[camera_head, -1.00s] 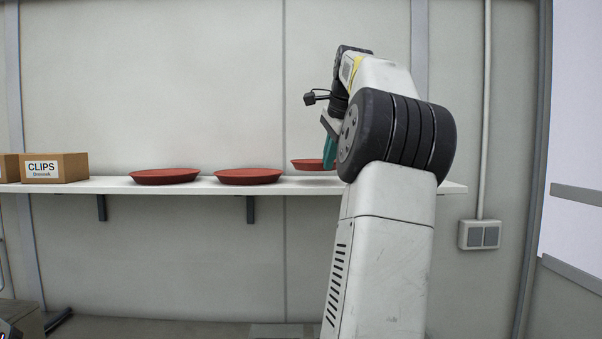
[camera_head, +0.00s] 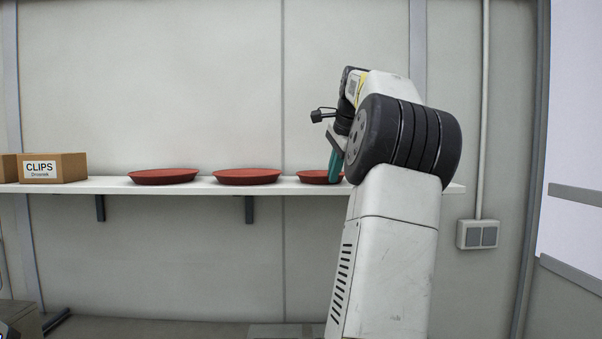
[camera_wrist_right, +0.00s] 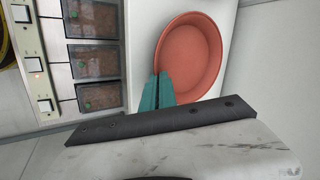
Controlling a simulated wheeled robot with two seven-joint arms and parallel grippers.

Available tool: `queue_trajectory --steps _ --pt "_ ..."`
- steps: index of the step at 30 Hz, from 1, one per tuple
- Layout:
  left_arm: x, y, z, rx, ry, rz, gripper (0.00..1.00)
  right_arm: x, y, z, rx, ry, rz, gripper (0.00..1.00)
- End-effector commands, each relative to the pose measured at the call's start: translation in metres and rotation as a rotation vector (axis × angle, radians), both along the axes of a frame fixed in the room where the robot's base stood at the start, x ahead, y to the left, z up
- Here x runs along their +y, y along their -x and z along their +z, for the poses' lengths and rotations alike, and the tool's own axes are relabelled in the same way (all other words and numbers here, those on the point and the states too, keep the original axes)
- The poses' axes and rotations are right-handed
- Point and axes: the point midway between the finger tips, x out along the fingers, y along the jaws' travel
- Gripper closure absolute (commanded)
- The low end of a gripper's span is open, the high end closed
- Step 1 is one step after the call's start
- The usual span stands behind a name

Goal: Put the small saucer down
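The small saucer (camera_head: 315,176) is round and reddish, at the right part of the white shelf (camera_head: 290,187). In the head view its underside appears level with the shelf top; whether it bears fully on it I cannot tell. My right gripper (camera_head: 337,162) has teal fingers, partly hidden by my own arm. In the right wrist view the saucer (camera_wrist_right: 195,50) looks empty, and the fingers (camera_wrist_right: 161,80) are close together at its rim, appearing shut on it. My left gripper is not in view.
Two larger red saucers, one in the middle (camera_head: 246,177) and one further left (camera_head: 163,177), lie on the shelf. A cardboard box marked CLIPS (camera_head: 52,168) stands at its left end. In the wrist view, several dark framed panels (camera_wrist_right: 95,58) lie left of the shelf.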

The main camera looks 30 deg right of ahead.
Motion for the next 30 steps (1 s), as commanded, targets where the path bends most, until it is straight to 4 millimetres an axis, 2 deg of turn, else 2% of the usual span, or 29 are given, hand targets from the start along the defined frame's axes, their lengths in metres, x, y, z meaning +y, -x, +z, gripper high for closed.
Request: queue_trajectory --steps 2,4,5,16,20,30 --pt "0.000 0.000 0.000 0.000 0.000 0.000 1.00 0.000 0.000 -0.002 0.000 0.000 0.000 1.00" --pt "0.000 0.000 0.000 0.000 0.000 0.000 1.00 0.000 0.000 -0.002 0.000 0.000 0.000 0.90" --pt "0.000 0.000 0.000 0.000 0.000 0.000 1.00 0.000 0.000 -0.002 0.000 0.000 0.000 0.89" --pt "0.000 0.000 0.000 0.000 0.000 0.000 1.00 0.000 0.001 0.002 -0.001 0.000 0.000 0.89" --pt "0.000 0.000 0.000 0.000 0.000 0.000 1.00 0.002 0.009 0.018 -0.003 0.001 -0.001 0.89" --pt "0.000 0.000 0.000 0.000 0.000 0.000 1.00 0.009 0.046 0.082 -0.003 0.001 0.001 0.89"
